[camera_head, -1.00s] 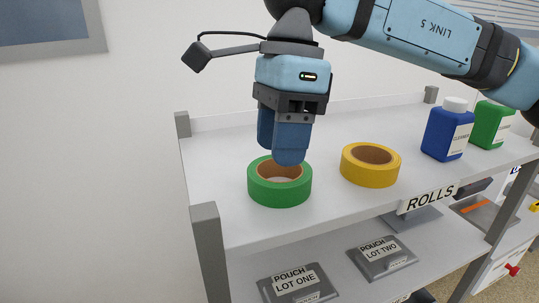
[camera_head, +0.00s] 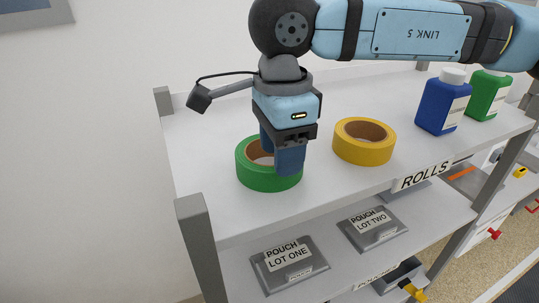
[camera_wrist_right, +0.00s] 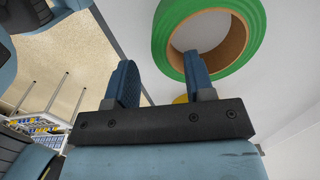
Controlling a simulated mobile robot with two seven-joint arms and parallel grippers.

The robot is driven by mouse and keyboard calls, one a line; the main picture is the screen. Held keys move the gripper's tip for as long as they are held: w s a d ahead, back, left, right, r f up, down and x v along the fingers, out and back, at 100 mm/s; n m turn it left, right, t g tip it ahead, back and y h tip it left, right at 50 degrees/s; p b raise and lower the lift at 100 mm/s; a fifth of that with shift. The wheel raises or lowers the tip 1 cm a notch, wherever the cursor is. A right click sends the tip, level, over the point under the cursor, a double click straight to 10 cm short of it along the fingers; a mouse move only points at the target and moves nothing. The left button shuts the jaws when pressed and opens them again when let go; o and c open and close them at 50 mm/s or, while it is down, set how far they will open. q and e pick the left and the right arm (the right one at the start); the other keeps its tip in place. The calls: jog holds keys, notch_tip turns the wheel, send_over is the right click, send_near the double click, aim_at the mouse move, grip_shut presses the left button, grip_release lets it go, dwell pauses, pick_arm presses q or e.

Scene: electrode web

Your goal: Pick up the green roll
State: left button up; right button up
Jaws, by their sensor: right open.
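The green roll (camera_head: 258,179) lies flat on the white top shelf, at the left. My right gripper (camera_head: 279,158) points down over its right part, open and empty. One blue finger is in front of the roll's near right side; the other is partly hidden behind it, near the roll's hole. In the right wrist view the green roll (camera_wrist_right: 163,38) is at the top, its brown core showing. The gripper (camera_wrist_right: 160,65) shows there with its fingers apart, the roll's near wall appearing between and beyond them. Whether they touch it I cannot tell. My left gripper is not in view.
A yellow roll (camera_head: 362,151) lies close to the right of my gripper. A blue bottle (camera_head: 441,106) and a green bottle (camera_head: 487,100) stand farther right. A grey post (camera_head: 200,240) rises at the shelf's near left corner. Pouch trays (camera_head: 290,265) sit below.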

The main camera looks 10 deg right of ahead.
notch_tip(320, 180, down, 4)
jog(key=shift+r+p, duration=0.25)
jog(key=shift+p, duration=0.25)
jog(key=shift+f, duration=0.2)
jog(key=shift+c, duration=1.3)
grip_shut()
jog(key=shift+r, duration=0.1)
